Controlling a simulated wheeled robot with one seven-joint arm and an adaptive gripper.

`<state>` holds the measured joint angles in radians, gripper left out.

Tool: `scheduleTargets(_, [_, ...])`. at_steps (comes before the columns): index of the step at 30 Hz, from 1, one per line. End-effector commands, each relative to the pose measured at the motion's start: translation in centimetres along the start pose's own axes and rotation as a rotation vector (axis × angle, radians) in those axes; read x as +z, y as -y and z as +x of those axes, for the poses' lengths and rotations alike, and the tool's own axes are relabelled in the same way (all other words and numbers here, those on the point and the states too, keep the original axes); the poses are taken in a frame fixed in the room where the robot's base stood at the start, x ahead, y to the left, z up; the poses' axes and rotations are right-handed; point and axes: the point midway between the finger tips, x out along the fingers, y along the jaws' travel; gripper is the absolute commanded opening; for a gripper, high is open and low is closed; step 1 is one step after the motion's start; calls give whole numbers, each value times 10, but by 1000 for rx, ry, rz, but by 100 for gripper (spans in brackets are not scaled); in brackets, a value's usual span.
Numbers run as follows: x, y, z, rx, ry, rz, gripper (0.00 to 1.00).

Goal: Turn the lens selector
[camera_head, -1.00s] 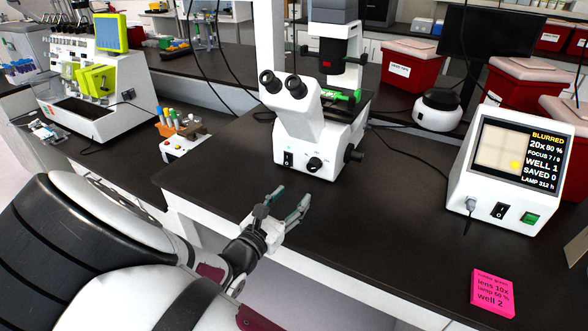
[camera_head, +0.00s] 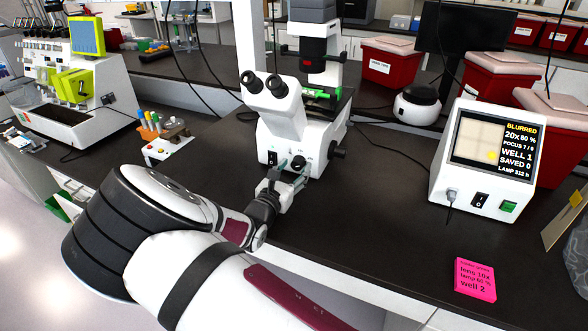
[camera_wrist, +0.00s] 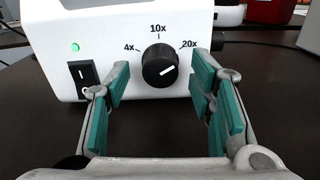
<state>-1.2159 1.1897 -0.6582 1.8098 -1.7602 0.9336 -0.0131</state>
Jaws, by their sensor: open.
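The lens selector (camera_wrist: 160,66) is a round black knob on the front of the white microscope (camera_head: 290,125). In the wrist view it has marks 4x, 10x and 20x, and its white line points up and right toward 20x. In the head view the knob (camera_head: 299,164) shows just beyond the fingertips. My gripper (camera_wrist: 160,95) is open, with its teal pads on either side of the knob in the picture. The right pad is close to the knob's side; I cannot tell whether it touches. The gripper also shows in the head view (camera_head: 287,174).
The monitor box (camera_head: 490,160) reads blurred, 20x, 80 %, focus 7 / 9, well 1. A pink note (camera_head: 474,280) reads lens 10x, lamp 60 %, well 2. A black power switch (camera_wrist: 83,78) sits left of the knob, beside a green light. A tube rack (camera_head: 165,140) stands left.

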Motion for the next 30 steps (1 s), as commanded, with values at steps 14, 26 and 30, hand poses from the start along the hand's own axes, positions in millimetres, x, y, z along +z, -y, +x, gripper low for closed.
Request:
scheduleTargets(14, [0, 0, 4, 0, 0, 1, 25])
scheduleTargets(26, [0, 0, 4, 0, 0, -17, 1])
scheduleTargets(30, [1, 0, 4, 0, 0, -66, 1])
